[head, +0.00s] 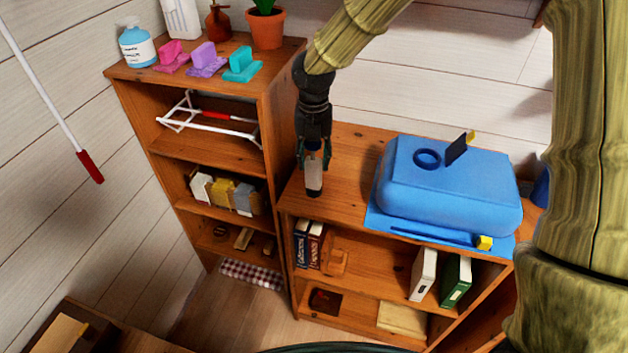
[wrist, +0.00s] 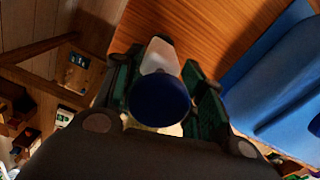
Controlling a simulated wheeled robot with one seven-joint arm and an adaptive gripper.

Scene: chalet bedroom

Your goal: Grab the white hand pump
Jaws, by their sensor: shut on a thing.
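The white hand pump (head: 314,178) is a short upright cylinder with a white body and dark ends, at the left front of the lower shelf's top. My gripper (head: 313,152) points down from above and is shut around its upper part. In the wrist view, the pump's round dark blue end (wrist: 159,101) faces the camera, with the white body (wrist: 160,56) beyond it. The fingers of my gripper (wrist: 161,85) lie on both sides of it. I cannot tell whether the pump's lower end touches the wood.
The lower shelf (head: 345,150) has a large blue case (head: 445,185) on a blue mat (head: 385,222), right of the pump. The taller shelf (head: 205,85) on the left holds a blue bottle (head: 137,50), colourful brushes and a potted plant (head: 266,28). Wood between pump and case is clear.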

